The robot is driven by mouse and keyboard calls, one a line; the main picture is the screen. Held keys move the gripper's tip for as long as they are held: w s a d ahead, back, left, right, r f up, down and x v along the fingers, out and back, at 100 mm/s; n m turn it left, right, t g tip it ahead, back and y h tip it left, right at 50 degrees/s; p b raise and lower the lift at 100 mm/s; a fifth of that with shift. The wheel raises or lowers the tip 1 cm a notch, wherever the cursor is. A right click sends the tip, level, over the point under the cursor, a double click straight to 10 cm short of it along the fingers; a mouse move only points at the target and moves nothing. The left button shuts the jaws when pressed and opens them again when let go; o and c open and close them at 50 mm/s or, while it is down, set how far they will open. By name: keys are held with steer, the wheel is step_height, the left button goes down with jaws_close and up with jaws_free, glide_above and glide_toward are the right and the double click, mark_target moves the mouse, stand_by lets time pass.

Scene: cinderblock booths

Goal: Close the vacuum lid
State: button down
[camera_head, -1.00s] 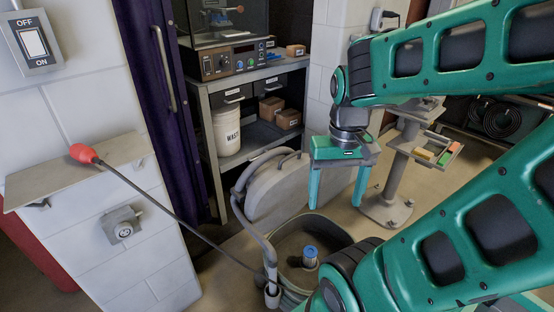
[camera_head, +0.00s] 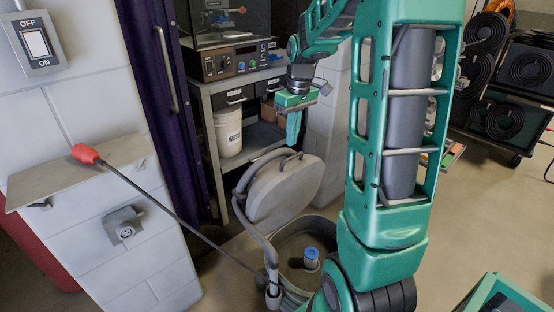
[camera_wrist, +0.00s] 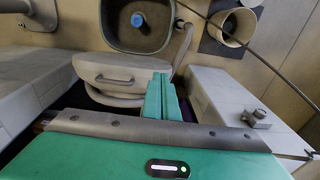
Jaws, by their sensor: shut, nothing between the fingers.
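The vacuum lid (camera_head: 286,196) is a grey rounded disc with a handle on its rim. It stands raised and tilted at the back edge of the open vacuum drum (camera_head: 291,253). A blue-topped filter (camera_head: 311,257) shows inside the drum. My gripper (camera_head: 292,134) points down, shut and empty, above and behind the lid, apart from it in the head view. In the wrist view the lid (camera_wrist: 130,75) lies just beyond my green fingertips (camera_wrist: 160,82), with the drum (camera_wrist: 140,22) beyond it. I cannot tell the exact gap.
A shelf table (camera_head: 222,82) with a waste bucket (camera_head: 228,132) stands behind the lid. A white block wall (camera_head: 80,80) is at left. A long rod with a red grip (camera_head: 86,153) leans across to the vacuum hose. Open floor (camera_head: 490,215) lies at right.

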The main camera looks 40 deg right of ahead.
steer(key=w+d+f+n+y, duration=0.1)
steer(key=w+d+f+n, duration=0.15)
steer(key=w+f, duration=0.4)
steer(key=w+d+f+n+y, duration=0.1)
steer(key=w+d+f+n, duration=0.15)
steer(key=w, duration=0.75)
glide_above(278, 170)
steer(key=w+a, duration=0.2)
steer(key=w, duration=0.1)
steer(key=shift+t, duration=0.4)
steer(key=x, duration=0.3)
steer(key=d+x, duration=0.1)
steer(key=x, duration=0.2)
steer(key=d+x, duration=0.1)
steer(key=x, duration=0.3)
steer(key=shift+s+f, duration=0.3)
steer(key=shift+s, duration=0.1)
steer(key=shift+s+d+r, duration=0.25)
steer(key=shift+s+d, duration=0.1)
steer(key=shift+s, duration=0.2)
steer(key=shift+s+d+r, duration=0.2)
steer(key=shift+s+d, duration=0.2)
steer(key=shift+s, duration=0.15)
steer(key=shift+s+d, duration=0.4)
steer(key=shift+s, duration=0.15)
